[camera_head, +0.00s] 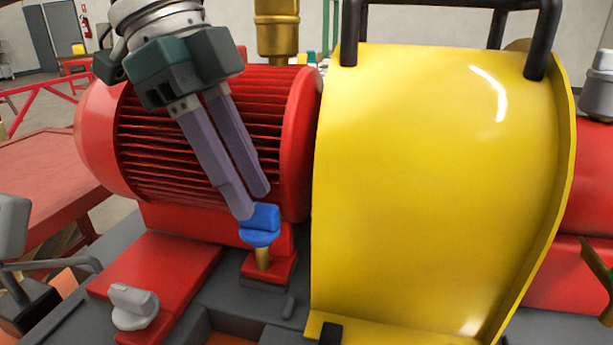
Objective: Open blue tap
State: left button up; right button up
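The blue tap (260,224) has a blocky blue handle on a short brass stem. It stands on a small red base in front of the red finned motor. My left gripper (254,202) comes down from the upper left, with two long purple-grey fingers and a visible gap between them. Its fingertips are at the upper left edge of the blue handle. I cannot tell whether they touch it. The handle does not appear clasped between the fingers. My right gripper does not show.
The red motor (160,150) stands behind the fingers. A large yellow guard (430,190) with a black handle stands close right of the tap. A grey knob (133,306) sits on a red plate at the lower left. A brass pipe (277,35) rises behind.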

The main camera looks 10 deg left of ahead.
pick_arm(q)
jog(key=shift+x, duration=0.85)
grip_shut()
